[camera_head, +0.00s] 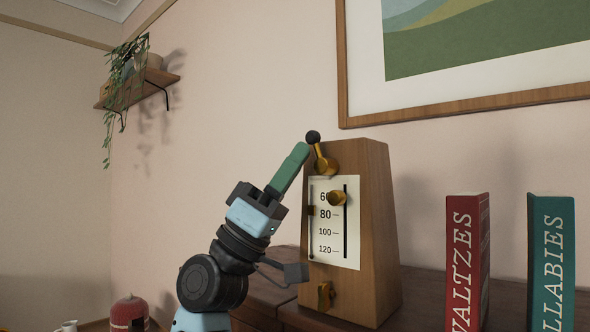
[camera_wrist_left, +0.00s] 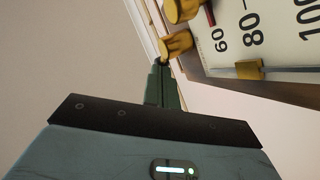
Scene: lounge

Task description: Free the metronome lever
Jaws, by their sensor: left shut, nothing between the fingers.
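The wooden metronome (camera_head: 370,230) stands upright on a dark wood top, with a white scale marked 60 to 120 on its face. The gold lever (camera_head: 323,162) with a black ball end (camera_head: 313,137) is at the top of that face, tilted up to the left. A gold knob (camera_head: 337,198) sits near the top of a dark slot. My left gripper (camera_head: 304,149) is shut and empty, its green fingertips beside the lever's upper end. In the left wrist view the fingertips (camera_wrist_left: 161,65) are close to a gold part (camera_wrist_left: 175,46); I cannot tell whether they touch.
A gold piece (camera_head: 325,296) sticks out low on the metronome's face. A red book (camera_head: 466,262) and a teal book (camera_head: 551,262) stand to the right. A framed picture (camera_head: 460,105) hangs behind. A plant shelf (camera_head: 140,87) is at the far left.

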